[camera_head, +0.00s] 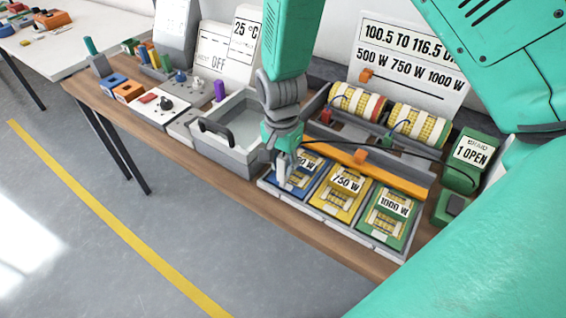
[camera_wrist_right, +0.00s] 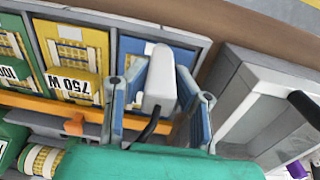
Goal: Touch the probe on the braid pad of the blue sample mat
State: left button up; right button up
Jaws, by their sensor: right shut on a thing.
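My right gripper (camera_head: 283,152) is shut on the probe (camera_head: 282,168), a pale grey block-like handle with a dark cable. The probe also shows between the fingers in the wrist view (camera_wrist_right: 160,85). It points down over the left part of the blue sample mat (camera_head: 306,188). That mat is the leftmost of three and shows behind the probe in the wrist view (camera_wrist_right: 188,57). Its braid pad (camera_head: 299,179) is a small yellowish grid, partly hidden by gripper and probe. I cannot tell whether the probe tip touches the mat. My left gripper is not in view.
A yellow 750 W mat (camera_head: 328,204) and a green 1000 W mat (camera_head: 375,230) lie to the right. An orange bar (camera_head: 392,179) and braided rolls (camera_head: 418,128) stand behind. A grey basin (camera_head: 226,150) with a dark handle is close on the left.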

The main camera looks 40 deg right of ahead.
jog(key=shift+d+r+p, duration=0.1)
jog(key=shift+r+p, duration=0.25)
jog(key=shift+r, duration=0.3)
jog(key=shift+d+r+p, duration=0.2)
jog(key=shift+r+p, duration=0.1)
jog(key=shift+p, duration=0.05)
notch_tip(320, 180, up, 4)
jog(key=p, duration=0.4)
jog(key=shift+r, duration=0.25)
jog(key=shift+a+r, duration=0.1)
jog(key=shift+a, duration=0.05)
jog(key=shift+d, duration=0.35)
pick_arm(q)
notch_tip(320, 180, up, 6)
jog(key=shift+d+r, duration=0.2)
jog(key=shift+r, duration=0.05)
pick_arm(e)
jog(key=shift+a, duration=0.25)
